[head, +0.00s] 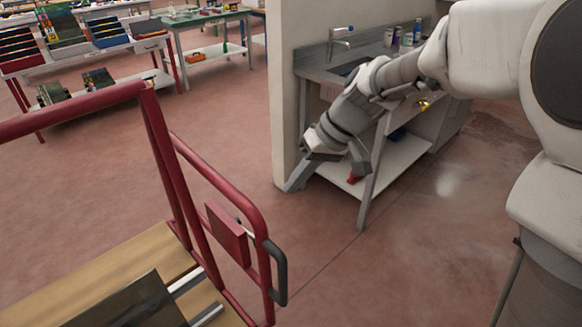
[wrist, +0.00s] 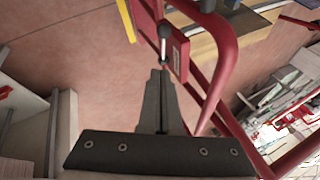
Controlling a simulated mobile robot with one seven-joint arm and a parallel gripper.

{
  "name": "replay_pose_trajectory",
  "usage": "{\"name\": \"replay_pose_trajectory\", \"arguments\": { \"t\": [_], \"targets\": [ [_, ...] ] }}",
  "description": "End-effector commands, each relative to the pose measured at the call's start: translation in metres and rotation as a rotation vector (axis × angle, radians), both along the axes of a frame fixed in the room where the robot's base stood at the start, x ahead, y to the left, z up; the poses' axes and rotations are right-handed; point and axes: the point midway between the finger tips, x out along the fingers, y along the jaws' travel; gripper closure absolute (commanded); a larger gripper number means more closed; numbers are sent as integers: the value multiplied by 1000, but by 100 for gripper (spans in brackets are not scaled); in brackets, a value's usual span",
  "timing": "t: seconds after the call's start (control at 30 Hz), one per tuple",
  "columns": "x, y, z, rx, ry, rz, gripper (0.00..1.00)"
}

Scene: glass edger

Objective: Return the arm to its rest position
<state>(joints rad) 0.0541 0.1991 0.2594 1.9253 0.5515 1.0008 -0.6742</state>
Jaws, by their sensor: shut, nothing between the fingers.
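My arm reaches in from the right side of the head view and bends down to the left in front of the sink bench. My gripper (head: 333,172) hangs at its end, pointing down, in front of the bench's lower shelf. In the wrist view my gripper (wrist: 161,75) has its two dark fingers together with nothing between them. The fingers point toward the red cart frame (wrist: 222,65), and a gap of floor shows between them in the head view.
A red cart (head: 155,150) with a wooden deck (head: 60,290) stands at the left front. The sink bench (head: 318,74) stands beside a pale wall end (head: 284,100). Shelves with bins (head: 112,40) and a green-topped table (head: 205,18) are at the back. Open floor (head: 220,110) lies between.

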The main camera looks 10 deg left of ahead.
Motion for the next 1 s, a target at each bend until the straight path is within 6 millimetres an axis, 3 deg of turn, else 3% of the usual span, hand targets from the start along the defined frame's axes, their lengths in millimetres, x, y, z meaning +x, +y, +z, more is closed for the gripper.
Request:
{"name": "replay_pose_trajectory", "arguments": {
  "t": [0.17,0.27,0.7,1.0],
  "targets": [
    [-3,-4,5,-12,-5,-9,100],
    [-12,-15,18,-49,-23,-38,100],
    [-98,-111,93,-283,-177,-353,100],
    [-155,-165,118,-346,-289,-582,100]
  ]
}}
